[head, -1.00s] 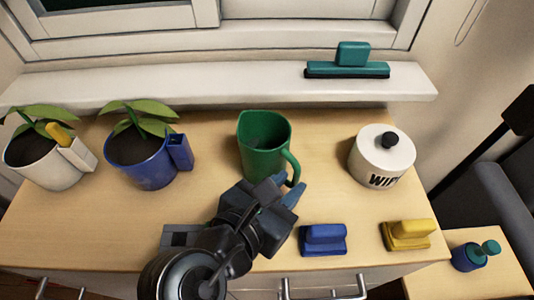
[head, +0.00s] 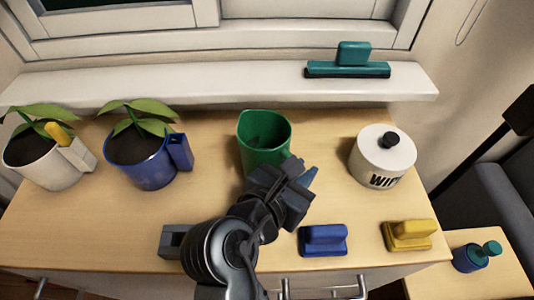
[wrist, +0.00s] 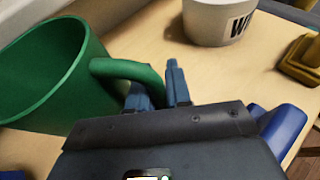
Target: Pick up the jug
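The green jug (head: 264,140) stands upright on the wooden counter, below the sill. In the wrist view the jug (wrist: 45,75) fills the left side, and its handle (wrist: 125,69) reaches right to my gripper. My gripper (wrist: 158,88) has one blue-grey finger inside the handle loop and the other outside it. The fingers are close together with the handle between them, and they look shut on it. In the head view my gripper (head: 300,170) is at the jug's lower right and hides the handle.
A white lidded canister (head: 383,160) stands to the right. Blue (head: 323,240) and yellow (head: 409,236) sponge-like blocks lie at the front right. A blue pot (head: 140,165) and a white pot (head: 45,165) with plants stand left. A teal squeegee (head: 347,68) lies on the sill.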

